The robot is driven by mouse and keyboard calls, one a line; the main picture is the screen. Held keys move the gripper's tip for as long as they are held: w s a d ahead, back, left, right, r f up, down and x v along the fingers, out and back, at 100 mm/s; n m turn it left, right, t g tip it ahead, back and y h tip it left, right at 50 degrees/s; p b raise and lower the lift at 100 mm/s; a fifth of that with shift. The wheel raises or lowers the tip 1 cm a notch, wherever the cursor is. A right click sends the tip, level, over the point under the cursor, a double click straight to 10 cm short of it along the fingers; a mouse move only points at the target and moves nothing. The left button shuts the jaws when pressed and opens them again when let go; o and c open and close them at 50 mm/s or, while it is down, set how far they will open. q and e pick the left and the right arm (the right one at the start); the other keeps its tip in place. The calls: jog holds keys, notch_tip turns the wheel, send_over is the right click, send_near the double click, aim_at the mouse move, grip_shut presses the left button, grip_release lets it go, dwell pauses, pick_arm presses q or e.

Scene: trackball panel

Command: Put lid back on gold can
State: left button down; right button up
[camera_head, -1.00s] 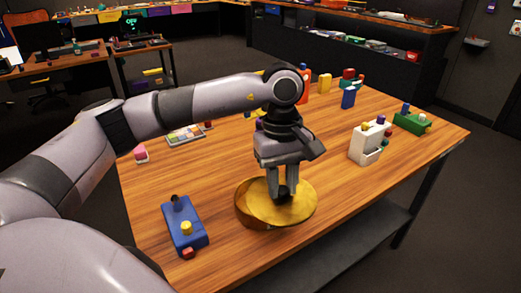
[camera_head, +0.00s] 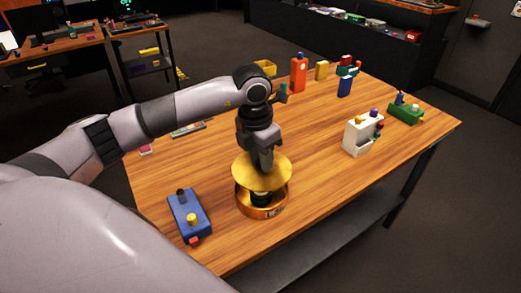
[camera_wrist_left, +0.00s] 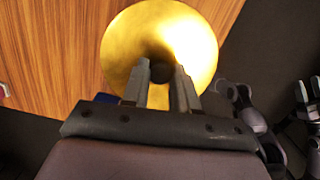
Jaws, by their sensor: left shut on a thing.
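The gold can (camera_head: 262,212) stands upright near the front edge of the wooden table, open at the top, with something dark inside it. The round gold lid (camera_head: 242,173) is above the can, with a visible gap between the two. My left gripper (camera_head: 263,163) points down and is shut on the lid's dark knob. In the left wrist view the gripper (camera_wrist_left: 161,75) closes around the knob at the middle of the lid (camera_wrist_left: 155,28). The lid hides the can in that view.
A blue box with knobs (camera_head: 188,217) stands left of the can. A white block (camera_head: 357,138) and a green block (camera_head: 405,114) stand to the right. Orange (camera_head: 299,75) and yellow (camera_head: 321,71) blocks stand at the back. The table right of the can is clear.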

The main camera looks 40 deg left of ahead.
aim_at(259, 168)
pick_arm(q)
jog(key=shift+a+f+n, duration=0.1)
jog(key=shift+a+n, duration=0.05)
jog(key=shift+n, duration=0.25)
jog(key=shift+f+b, duration=2.3)
jog(key=shift+f, duration=0.85)
jog(key=shift+f+b, duration=0.15)
jog(key=shift+b, duration=0.2)
jog(key=shift+c, duration=1.6)
grip_release()
